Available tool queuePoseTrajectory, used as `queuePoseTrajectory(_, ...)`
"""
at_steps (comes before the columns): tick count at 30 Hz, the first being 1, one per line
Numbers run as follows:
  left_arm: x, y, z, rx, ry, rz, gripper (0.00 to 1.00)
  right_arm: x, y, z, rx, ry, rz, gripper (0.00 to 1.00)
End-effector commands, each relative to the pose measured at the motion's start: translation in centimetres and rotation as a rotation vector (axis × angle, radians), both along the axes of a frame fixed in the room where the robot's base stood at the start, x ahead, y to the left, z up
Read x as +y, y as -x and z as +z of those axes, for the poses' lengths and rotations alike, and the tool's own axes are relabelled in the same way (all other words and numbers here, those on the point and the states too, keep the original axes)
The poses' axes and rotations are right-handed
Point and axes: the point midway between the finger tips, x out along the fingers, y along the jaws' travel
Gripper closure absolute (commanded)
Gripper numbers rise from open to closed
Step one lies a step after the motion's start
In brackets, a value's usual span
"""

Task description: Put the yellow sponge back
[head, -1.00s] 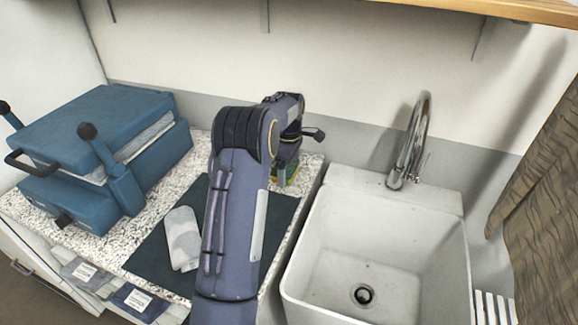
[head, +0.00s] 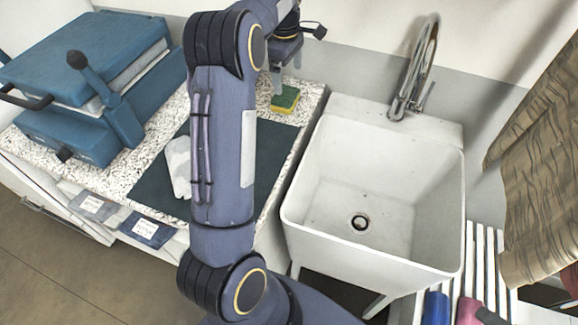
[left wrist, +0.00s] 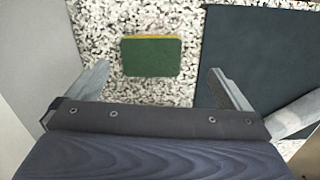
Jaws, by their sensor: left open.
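The yellow sponge (head: 286,98) has a green scouring side and lies on the speckled counter, close to the counter's right edge beside the sink. In the left wrist view the sponge (left wrist: 152,56) shows its green face up, with a thin yellow strip along its far edge. My left gripper (head: 276,86) is open and empty above the counter, just left of the sponge in the head view. In the left wrist view its two fingers (left wrist: 154,80) stand wide apart, one to each side of the sponge and clear of it. My right gripper is not in view.
A white sink (head: 375,200) with a chrome tap (head: 415,75) stands right of the counter. A dark mat (head: 150,185) with a pale cloth (head: 178,165) lies on the counter. A blue press (head: 85,80) stands at left. A slatted rack (head: 484,262) is right of the sink.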

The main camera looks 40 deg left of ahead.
Motion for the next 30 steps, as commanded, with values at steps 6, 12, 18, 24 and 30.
queuePoseTrajectory(6,-4.4,6.1,4.6,-0.161,0.076,-0.324,0.00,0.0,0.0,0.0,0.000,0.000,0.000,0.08)
queuePoseTrajectory(12,-10.0,12.7,6.8,-0.327,0.080,-0.673,0.00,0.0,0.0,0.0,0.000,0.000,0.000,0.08)
queuePoseTrajectory(18,-16.1,20.0,6.7,-0.485,0.015,-1.029,0.00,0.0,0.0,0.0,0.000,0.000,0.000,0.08)
queuePoseTrajectory(24,-21.1,26.5,4.0,-0.600,-0.103,-1.350,0.00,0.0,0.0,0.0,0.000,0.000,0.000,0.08)
queuePoseTrajectory(30,-23.6,29.8,1.5,-0.646,-0.191,-1.529,0.00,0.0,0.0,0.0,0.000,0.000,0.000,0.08)
